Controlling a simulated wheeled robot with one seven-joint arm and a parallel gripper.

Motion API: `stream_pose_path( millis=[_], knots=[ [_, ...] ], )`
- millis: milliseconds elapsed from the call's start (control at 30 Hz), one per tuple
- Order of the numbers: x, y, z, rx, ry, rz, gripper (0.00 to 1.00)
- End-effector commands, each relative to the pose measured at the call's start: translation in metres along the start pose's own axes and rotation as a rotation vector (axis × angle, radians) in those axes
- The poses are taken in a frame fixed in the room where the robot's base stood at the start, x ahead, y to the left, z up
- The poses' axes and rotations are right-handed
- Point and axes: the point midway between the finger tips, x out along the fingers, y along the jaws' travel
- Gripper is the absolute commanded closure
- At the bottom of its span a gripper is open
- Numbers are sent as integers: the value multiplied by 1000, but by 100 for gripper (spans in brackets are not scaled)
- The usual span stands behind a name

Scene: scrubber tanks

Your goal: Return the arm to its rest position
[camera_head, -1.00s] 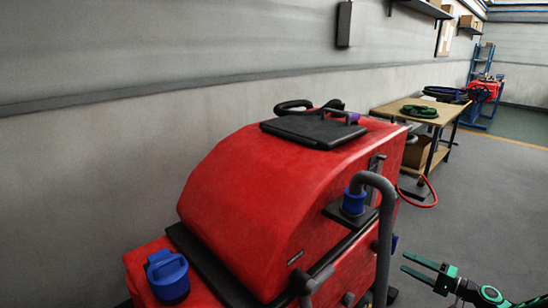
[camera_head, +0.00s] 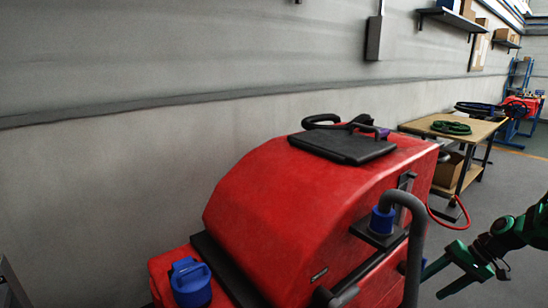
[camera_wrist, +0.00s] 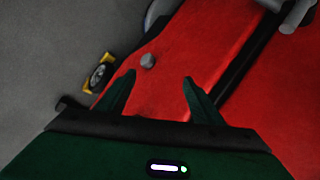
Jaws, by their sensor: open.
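My gripper (camera_head: 446,277) is at the lower right of the head view, beside the right side of the red scrubber machine (camera_head: 290,210). Its two green fingers point left toward the machine and are spread apart. In the wrist view my gripper (camera_wrist: 160,92) is open, with nothing between its fingers. Beyond them the machine's red side (camera_wrist: 212,45) fills much of the view, with a small grey knob (camera_wrist: 147,61) on it. I cannot tell whether the fingers touch the machine.
The machine carries a black lid (camera_head: 342,147), a blue cap (camera_head: 190,282) and a grey hose (camera_head: 415,240). A wooden table (camera_head: 470,130) with a coiled green hose (camera_head: 451,127) stands behind. Grey floor is open at the right. A pale wall runs along the left.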

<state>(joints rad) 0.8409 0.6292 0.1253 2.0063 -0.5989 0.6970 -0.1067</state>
Motion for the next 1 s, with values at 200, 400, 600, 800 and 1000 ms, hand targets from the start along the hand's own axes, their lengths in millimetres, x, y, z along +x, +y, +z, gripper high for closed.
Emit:
stream_pose_path(
  millis=[200,400,600,800,1000],
  knots=[
    [-40,-28,39,17,-36,177,39],
    [-76,-51,81,49,-42,315,39],
    [-108,-71,128,92,-25,426,39],
    [-135,-87,181,141,7,506,39],
    [-154,-97,236,196,46,554,39]
  ],
)
